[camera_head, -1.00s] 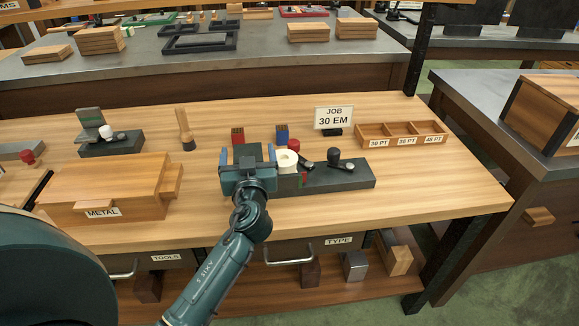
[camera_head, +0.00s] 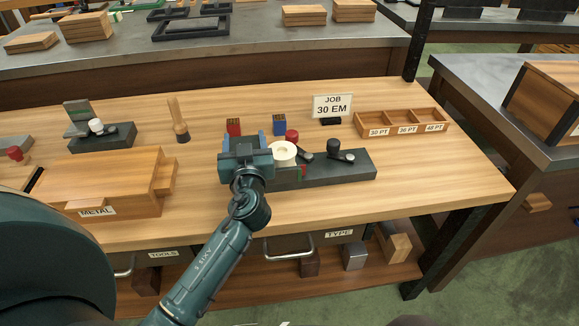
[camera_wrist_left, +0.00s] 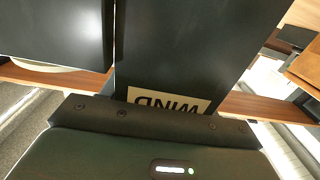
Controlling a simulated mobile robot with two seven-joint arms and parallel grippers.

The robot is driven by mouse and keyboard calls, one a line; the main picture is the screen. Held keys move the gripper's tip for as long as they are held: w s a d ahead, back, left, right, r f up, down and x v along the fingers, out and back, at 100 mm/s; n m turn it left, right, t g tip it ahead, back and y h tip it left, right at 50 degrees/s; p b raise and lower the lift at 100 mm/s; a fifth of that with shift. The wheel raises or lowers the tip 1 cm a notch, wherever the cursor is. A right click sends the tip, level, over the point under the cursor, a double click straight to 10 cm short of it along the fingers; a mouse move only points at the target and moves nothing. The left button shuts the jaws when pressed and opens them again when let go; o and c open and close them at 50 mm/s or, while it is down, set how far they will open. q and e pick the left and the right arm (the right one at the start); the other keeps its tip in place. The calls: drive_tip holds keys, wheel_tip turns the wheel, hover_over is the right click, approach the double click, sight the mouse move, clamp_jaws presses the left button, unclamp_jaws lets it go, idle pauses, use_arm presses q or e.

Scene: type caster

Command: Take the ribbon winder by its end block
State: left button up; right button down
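The ribbon winder (camera_head: 340,172) is a long dark grey base on the bench, with a white roll (camera_head: 283,152), a red knob and a black-knobbed crank along it. My left gripper (camera_head: 244,146) is at its left end, beside the white roll. Its two blue fingers stand apart with dark material between them; the end block itself is mostly hidden by the gripper. In the left wrist view a dark face with an upside-down "WIND" label (camera_wrist_left: 168,100) lies close in front of the gripper. I cannot tell whether the fingers touch it. My right gripper is not in view.
A job sign (camera_head: 332,107) and a three-part wooden tray (camera_head: 402,123) are behind and right. A wooden metal box (camera_head: 105,180) is on the left. Bench front is clear.

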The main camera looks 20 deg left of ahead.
use_arm(q)
drive_tip(key=c, duration=0.5)
drive_tip(key=shift+r, duration=0.15)
drive_tip(key=shift+c, duration=0.3)
